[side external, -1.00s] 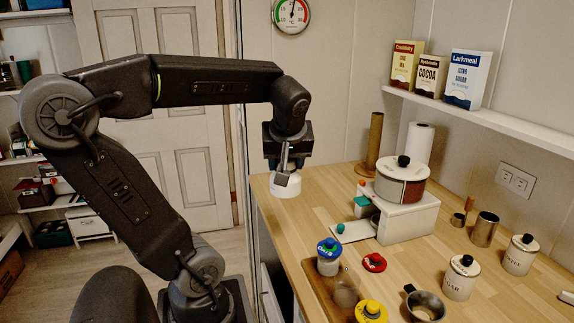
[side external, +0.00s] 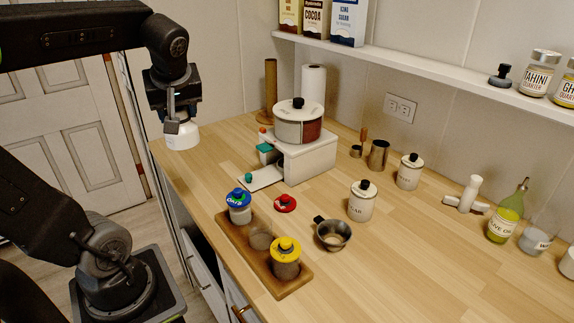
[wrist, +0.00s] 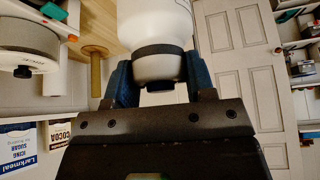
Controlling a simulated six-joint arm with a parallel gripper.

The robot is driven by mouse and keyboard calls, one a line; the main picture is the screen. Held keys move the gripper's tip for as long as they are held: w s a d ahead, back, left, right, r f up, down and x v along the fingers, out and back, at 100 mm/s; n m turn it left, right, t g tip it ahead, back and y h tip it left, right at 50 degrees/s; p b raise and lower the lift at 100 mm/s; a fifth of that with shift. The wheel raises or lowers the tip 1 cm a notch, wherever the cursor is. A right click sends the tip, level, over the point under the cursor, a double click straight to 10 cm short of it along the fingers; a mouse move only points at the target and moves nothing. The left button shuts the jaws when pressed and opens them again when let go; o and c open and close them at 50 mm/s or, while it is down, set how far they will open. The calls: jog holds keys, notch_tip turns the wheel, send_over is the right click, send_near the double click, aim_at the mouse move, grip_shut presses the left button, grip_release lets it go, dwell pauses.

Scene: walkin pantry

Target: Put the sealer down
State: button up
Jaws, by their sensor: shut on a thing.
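My gripper (side external: 178,120) hangs over the back left corner of the wooden counter, shut on a white rounded thing (side external: 181,138), which I take to be the sealer. In the wrist view the sealer (wrist: 157,28) is a white body with a dark band and a small black end, held between the two blue-grey fingers of my gripper (wrist: 160,82). The sealer seems held clear of the counter (side external: 330,215), though the exact gap cannot be told. Its far end is cut off in the wrist view.
A wooden tray (side external: 292,288) holds jars with blue (side external: 238,197) and yellow (side external: 286,246) lids. A red lid (side external: 285,203), a metal cup (side external: 333,234) and white canisters (side external: 361,203) stand nearby. A pot (side external: 298,130) sits on a white stand (side external: 310,160).

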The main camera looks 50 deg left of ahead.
jog(key=w+d+f+m+t+h, duration=0.1)
jog(key=w+d+f+m, duration=0.25)
jog(key=w, duration=0.65)
jog(key=w+d+f+m+t+h, duration=0.1)
jog(key=w+d+f+m+t, duration=0.3)
jog(key=w, duration=0.7)
jog(key=w+d+f+m+g, duration=0.1)
jog(key=w+d+f, duration=0.3)
jog(key=w, duration=0.6)
jog(key=shift+d+f, duration=0.25)
jog(key=shift+f, duration=1.2)
jog(key=shift+d+f, duration=0.25)
jog(key=shift+f, duration=1.15)
jog(key=shift+d+f, duration=0.25)
jog(key=shift+f, duration=1.2)
jog(key=shift+f, duration=0.15)
jog(key=o, duration=1.1)
